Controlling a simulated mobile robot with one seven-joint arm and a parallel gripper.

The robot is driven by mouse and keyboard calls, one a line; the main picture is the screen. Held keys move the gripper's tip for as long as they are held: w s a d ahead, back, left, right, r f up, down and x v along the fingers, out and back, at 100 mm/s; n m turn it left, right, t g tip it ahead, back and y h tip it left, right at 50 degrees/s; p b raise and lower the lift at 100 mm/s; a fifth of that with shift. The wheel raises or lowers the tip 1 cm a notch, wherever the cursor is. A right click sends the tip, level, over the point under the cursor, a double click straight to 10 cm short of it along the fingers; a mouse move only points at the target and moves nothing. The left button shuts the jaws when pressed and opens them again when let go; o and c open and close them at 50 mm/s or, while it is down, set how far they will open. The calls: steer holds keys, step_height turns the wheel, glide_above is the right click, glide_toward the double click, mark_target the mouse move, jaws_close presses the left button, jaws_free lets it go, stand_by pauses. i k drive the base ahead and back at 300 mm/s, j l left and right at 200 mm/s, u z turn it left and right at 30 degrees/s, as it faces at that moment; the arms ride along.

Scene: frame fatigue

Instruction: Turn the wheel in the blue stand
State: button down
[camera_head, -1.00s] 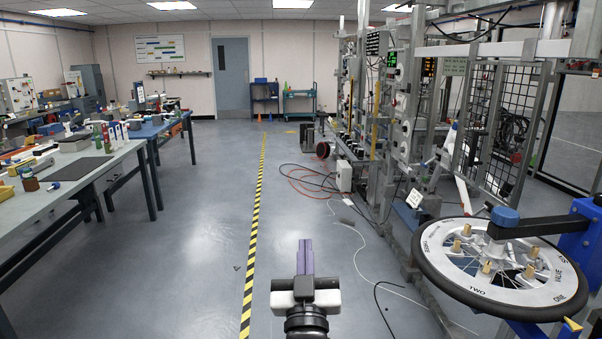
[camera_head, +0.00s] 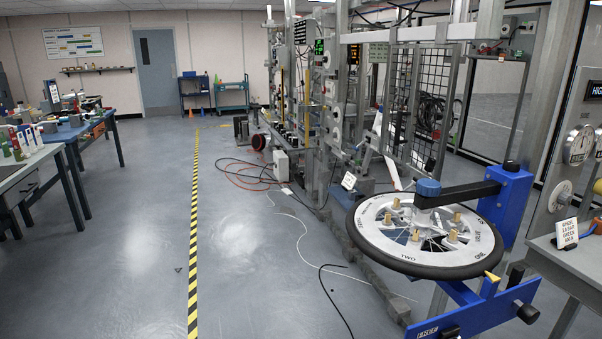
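The wheel (camera_head: 370,239) lies flat in the blue stand (camera_head: 512,212) at the right of the head view. It has a black tyre, a pale ring with words such as "TWO" and "THREE", and several tan pegs around its hub. A black arm with a blue knob (camera_head: 428,187) reaches from the stand's upright over the wheel's middle. A yellow pointer (camera_head: 492,277) sits at the wheel's near right edge. A "FREE" label (camera_head: 428,331) shows low on the stand. My gripper is out of view.
A bench with a small sign (camera_head: 565,233) stands right of the stand. Test frames (camera_head: 320,120) rise behind the wheel. Cables (camera_head: 322,285) lie on the floor left of it. The floor around the yellow-black stripe (camera_head: 193,230) is open. Benches (camera_head: 60,150) line the left.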

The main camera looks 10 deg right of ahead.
mark_target(484, 250)
steer(key=k+l+z, duration=0.1)
steer(key=l+z, duration=0.35)
steer(key=l, duration=0.15)
steer(key=l+z, duration=0.45)
steer(key=l, duration=0.15)
steer(key=l+z, duration=0.45)
steer(key=l, duration=0.15)
steer(key=i, duration=0.05)
